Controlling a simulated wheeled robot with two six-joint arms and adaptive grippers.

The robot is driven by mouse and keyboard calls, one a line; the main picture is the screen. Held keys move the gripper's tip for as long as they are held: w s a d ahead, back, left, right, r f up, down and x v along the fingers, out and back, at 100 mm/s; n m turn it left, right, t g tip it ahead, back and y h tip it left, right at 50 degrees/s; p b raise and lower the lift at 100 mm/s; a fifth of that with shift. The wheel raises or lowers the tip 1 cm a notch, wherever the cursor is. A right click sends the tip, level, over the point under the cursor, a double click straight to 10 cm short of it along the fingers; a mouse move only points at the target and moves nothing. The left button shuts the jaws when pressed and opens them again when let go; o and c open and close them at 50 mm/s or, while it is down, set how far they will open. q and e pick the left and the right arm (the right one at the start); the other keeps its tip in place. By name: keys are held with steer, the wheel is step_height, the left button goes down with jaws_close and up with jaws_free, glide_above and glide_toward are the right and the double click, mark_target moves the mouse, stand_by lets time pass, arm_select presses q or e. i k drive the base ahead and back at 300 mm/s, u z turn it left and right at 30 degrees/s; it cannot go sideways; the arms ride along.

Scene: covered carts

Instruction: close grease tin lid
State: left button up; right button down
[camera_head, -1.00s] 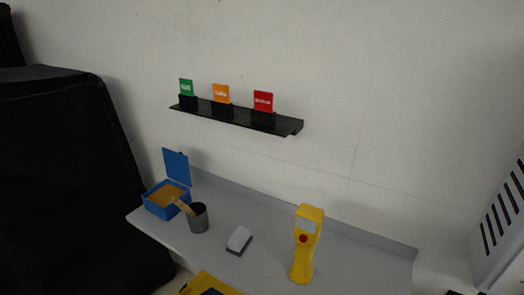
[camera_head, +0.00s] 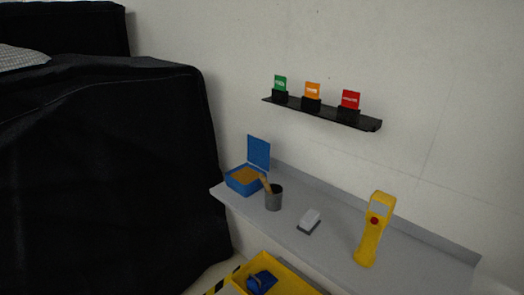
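The grease tin (camera_head: 241,184) is a blue box with orange-brown contents, at the left end of the grey shelf. Its blue lid (camera_head: 259,152) stands open, upright at the back of the tin. A grey cup (camera_head: 273,199) with a wooden-looking stick in it stands just right of the tin, and the stick overlaps the tin's front right side in the picture. Neither of my grippers shows in the head view.
The grey shelf (camera_head: 336,243) also bears a small white-and-dark block (camera_head: 309,221) and a yellow handheld device (camera_head: 373,229). A black wall rack (camera_head: 328,111) holds green, orange and red cards. A yellow bin (camera_head: 287,276) is below. A black covered cart (camera_head: 105,170) fills the left.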

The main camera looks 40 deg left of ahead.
mark_target(258, 150)
steer(key=k, duration=0.15)
steer(key=u, duration=1.3)
